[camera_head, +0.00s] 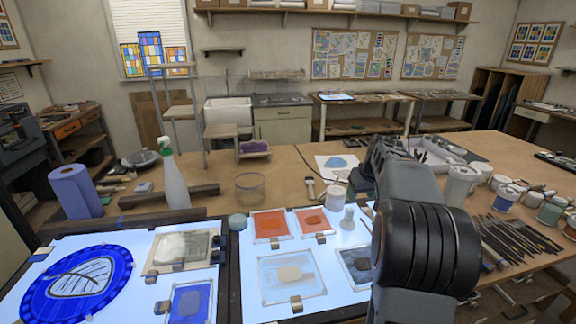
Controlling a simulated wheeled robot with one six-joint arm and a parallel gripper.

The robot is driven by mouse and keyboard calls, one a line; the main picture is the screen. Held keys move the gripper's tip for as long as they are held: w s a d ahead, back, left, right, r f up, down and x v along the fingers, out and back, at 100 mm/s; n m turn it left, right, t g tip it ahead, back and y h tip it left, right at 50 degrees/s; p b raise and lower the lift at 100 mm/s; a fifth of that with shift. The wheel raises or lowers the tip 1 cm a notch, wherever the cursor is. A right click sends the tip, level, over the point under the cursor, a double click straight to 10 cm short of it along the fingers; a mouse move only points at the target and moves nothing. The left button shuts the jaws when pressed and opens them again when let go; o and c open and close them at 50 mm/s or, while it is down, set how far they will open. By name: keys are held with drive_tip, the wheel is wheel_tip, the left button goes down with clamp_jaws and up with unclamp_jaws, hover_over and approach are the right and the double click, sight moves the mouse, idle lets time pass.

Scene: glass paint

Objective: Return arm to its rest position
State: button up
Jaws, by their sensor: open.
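My arm rises from the bottom right of the picture, with a large dark ribbed joint in front and a grey link reaching away over the bench. My gripper (365,180) is at the far end, over the bench behind the light panels. It is small, dark and partly hidden by my own arm. It is open, and I see nothing held in it. The wooden workbench (290,187) lies below.
A light panel (335,300) holds framed glass pieces; a blue round glass (75,285) lies left. A spray bottle (173,175), blue paper roll (75,192) and glass bowl (250,187) stand behind. White jars (460,185) and brushes (515,240) crowd the right side.

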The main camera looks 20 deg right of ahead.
drive_tip(key=s+a+f, duration=0.3)
drive_tip(key=s+a, duration=0.7)
drive_tip(key=a, duration=0.2)
drive_tip(key=s+a+f+n, duration=0.1)
drive_tip(key=s+a+f, duration=0.1)
drive_tip(key=s+a, duration=0.8)
drive_tip(key=shift+a+f+n+y, duration=0.3)
drive_tip(key=shift+a+f, duration=0.1)
drive_tip(key=shift+a, duration=1.4)
